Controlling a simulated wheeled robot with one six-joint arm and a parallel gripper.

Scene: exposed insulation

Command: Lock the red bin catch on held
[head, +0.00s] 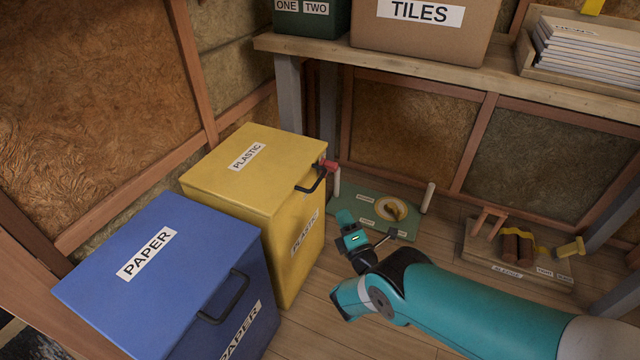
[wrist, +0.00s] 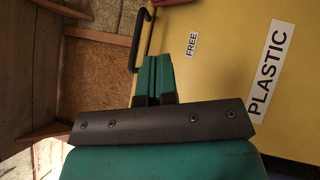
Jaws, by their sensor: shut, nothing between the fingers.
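The red catch (head: 329,166) sits at the top front edge of the yellow bin (head: 255,165), beside the bin's black handle (head: 313,182). In the wrist view a sliver of the red catch (wrist: 172,2) shows at the top edge, mostly cut off. A small FREE label (wrist: 192,44) is on the yellow face below it. My gripper (head: 345,216) is shut and empty in front of the bin, lower than the catch and apart from it. In the wrist view the fingertips (wrist: 154,60) are together before the yellow face. A HELD label is not visible.
A blue PAPER bin (head: 160,275) stands left of the yellow bin, lid closed. A wooden shelf (head: 420,62) with a TILES box (head: 425,30) runs above at the back. A green board (head: 350,208) lies on the floor behind my gripper. Open floor is in front.

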